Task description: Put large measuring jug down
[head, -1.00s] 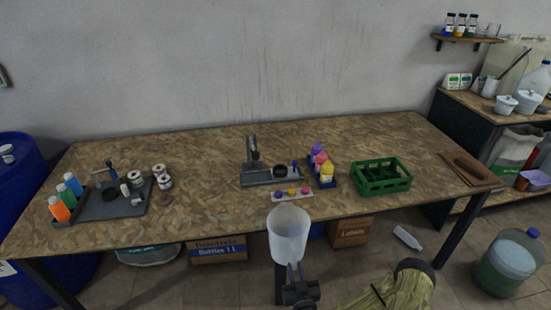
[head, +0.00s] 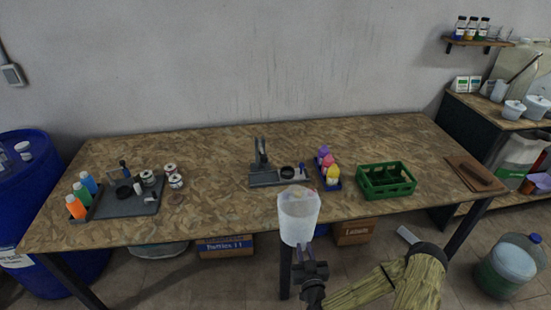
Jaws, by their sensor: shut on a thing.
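The large measuring jug (head: 298,218) is a translucent white, open-topped vessel in the head view. It is upright, at the front edge of the table near the middle, and hides part of that edge. My gripper (head: 309,262) is at the jug's lower side, shut on it. The fingertips are partly hidden against the jug. The wooden table (head: 230,217) spreads behind the jug. I cannot tell whether the jug's base is over the table or in front of it, but no contact with the tabletop shows.
A grey press stand (head: 265,178) is behind the jug. A brown board (head: 474,173) lies far right.

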